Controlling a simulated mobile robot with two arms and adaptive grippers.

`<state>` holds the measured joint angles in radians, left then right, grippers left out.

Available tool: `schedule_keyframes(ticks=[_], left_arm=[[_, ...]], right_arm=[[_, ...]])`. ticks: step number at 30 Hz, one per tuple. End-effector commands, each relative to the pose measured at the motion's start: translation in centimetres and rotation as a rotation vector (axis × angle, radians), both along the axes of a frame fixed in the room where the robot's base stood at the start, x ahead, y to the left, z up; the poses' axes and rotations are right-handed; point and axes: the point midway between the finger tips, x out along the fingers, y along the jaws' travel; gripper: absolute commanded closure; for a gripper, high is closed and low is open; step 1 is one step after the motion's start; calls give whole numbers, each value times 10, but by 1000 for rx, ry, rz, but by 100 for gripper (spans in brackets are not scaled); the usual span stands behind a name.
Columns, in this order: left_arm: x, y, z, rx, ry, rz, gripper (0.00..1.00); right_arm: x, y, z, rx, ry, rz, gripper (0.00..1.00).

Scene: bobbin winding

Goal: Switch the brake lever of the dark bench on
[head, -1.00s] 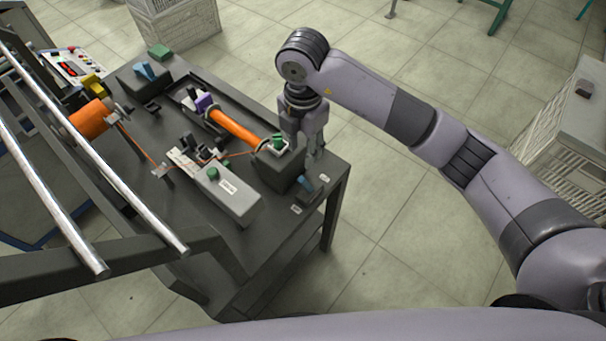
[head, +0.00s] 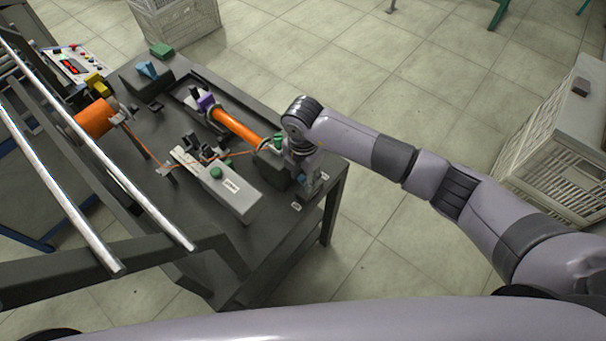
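The dark bench (head: 240,262) carries a bobbin winder. At its front right corner, beside a dark block (head: 270,172), is a small blue lever (head: 307,186) with white labels near it. The lever is mostly covered by my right gripper (head: 310,182), so its position is hard to read. My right gripper points down from above, right at the lever; I cannot tell whether it touches it or how far its fingers are apart. Another blue lever (head: 147,69) stands on a dark box at the far left of the bench. My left gripper is out of view.
An orange bobbin (head: 238,127) lies between purple and dark holders. An orange spool (head: 94,118) feeds thread past a grey guide box (head: 222,188) with a green knob. Metal rails (head: 75,165) cross the left foreground. A pale crate (head: 560,150) stands right; floor between is clear.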

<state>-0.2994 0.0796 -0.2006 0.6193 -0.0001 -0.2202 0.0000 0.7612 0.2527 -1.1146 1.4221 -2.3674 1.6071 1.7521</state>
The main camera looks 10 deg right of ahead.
Motion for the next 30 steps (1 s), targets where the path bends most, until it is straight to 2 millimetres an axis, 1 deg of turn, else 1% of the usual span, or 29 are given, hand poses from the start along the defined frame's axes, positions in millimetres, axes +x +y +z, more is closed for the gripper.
schedule_keyframes(ticks=[1,2,16,30], left_arm=[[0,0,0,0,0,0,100],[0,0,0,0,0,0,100],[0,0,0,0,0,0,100],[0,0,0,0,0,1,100]], right_arm=[[0,0,0,0,0,0,66],[0,0,0,0,0,0,68],[0,0,1,0,0,0,100],[0,0,1,1,-1,0,100]])
